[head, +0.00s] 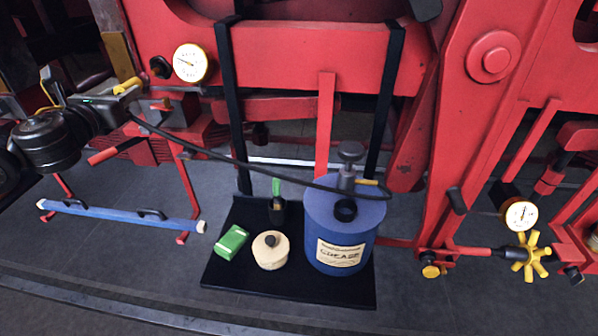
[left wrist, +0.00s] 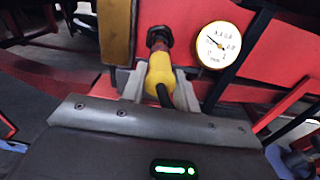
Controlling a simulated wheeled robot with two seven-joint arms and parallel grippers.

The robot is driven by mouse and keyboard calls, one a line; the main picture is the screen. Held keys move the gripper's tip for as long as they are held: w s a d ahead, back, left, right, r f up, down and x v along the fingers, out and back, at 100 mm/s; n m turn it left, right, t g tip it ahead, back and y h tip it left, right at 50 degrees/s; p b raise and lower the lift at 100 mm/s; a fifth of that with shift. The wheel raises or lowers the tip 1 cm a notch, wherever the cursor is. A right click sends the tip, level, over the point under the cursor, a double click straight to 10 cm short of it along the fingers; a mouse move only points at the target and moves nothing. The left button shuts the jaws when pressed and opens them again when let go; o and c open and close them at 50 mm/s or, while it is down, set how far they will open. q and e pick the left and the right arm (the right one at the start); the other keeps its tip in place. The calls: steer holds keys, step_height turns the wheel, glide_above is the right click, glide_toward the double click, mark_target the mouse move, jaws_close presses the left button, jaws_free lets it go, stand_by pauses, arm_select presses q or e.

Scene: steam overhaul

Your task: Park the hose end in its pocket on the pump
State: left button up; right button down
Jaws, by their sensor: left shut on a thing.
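My left gripper (head: 130,90) is shut on the yellow hose end (left wrist: 160,74), at the upper left in the head view. In the left wrist view the hose end sits between the fingers, with a dark fitting (left wrist: 158,38) just beyond its tip; contact cannot be told. The black hose (head: 230,168) runs from it in a sagging curve to the blue grease pump (head: 318,225). The pump stands upright on a black tray, with a knob on top. A black ring (head: 345,210) on its front top edge may be the pocket. My right gripper is not in view.
The black tray (head: 225,275) also holds a green box (head: 232,242), a cream pot (head: 270,252) and a dark cup with a green handle (head: 277,208). A blue bar (head: 120,215) lies left. A white gauge (head: 190,63) is on the red frame. Black uprights flank the space behind the tray.

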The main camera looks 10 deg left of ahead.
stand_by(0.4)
arm_select(q)
steer(key=s+d+f+m+g+h+b, duration=0.1)
steer(key=d+f+m+h, duration=0.15)
steer(key=d+f, duration=0.55)
steer(key=s+d+f+m+h+b, duration=0.1)
steer(key=d+f+m+h+b, duration=0.1)
steer(key=d+f+h, duration=0.5)
steer(key=s+d+f+m+b, duration=0.1)
steer(key=s+d+f, duration=0.3)
steer(key=f, duration=0.3)
steer(key=s+d+f+g+b, duration=0.1)
steer(key=s+d+f, duration=0.3)
steer(key=s+f, duration=0.2)
steer(key=shift+s+f+m, duration=0.2)
steer(key=shift+f+m, duration=0.15)
steer(key=shift+f, duration=0.5)
